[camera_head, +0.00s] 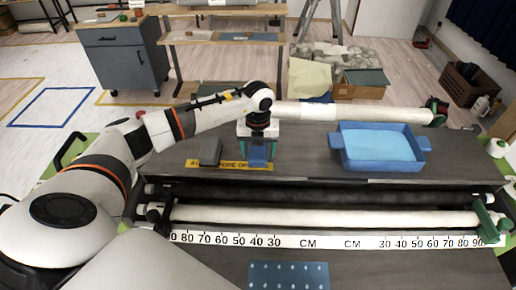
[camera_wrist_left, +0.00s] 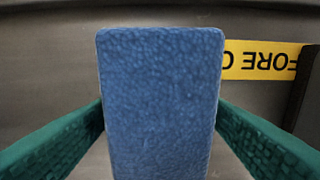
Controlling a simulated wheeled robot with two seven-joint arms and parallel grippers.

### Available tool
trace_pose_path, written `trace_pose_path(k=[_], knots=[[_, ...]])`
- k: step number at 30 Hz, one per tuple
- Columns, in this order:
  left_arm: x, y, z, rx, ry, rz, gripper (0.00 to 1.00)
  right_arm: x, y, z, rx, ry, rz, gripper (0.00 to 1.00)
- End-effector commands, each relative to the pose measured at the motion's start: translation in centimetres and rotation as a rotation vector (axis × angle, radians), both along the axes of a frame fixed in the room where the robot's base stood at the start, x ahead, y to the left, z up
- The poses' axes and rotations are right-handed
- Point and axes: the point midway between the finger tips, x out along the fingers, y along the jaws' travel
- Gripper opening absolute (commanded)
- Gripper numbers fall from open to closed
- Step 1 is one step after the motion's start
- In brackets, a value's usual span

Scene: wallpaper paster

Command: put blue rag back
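The blue rag (camera_head: 257,155) is a small blue block-like piece near the middle of the dark worktable, by a yellow lettered strip. My left gripper (camera_head: 258,148) points down over it, with a green finger on each side. In the left wrist view the rag (camera_wrist_left: 160,105) stands between the two green fingers (camera_wrist_left: 160,115), and both fingers meet its side edges. The gripper looks shut on it. Whether the rag touches the table is hard to tell. My right gripper is not in view.
A blue tray (camera_head: 380,165) stands to the right. A white roll (camera_head: 350,113) lies behind, and another roll (camera_head: 330,215) with a CM ruler (camera_head: 330,242) crosses the front.

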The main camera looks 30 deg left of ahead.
Motion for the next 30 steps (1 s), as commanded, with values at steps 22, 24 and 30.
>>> trace_pose_path(k=[22, 24, 30], knots=[[-0.1, 0.1, 7.2, 0.0, -0.007, -0.001, 0.72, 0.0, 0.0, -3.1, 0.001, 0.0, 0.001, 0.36], [-0.1, 0.1, 8.6, -0.001, -0.006, -0.001, 0.72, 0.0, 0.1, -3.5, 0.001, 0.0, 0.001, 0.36], [-0.2, 0.1, 11.4, 0.0, -0.002, 0.001, 0.72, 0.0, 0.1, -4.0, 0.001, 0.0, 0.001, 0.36]])
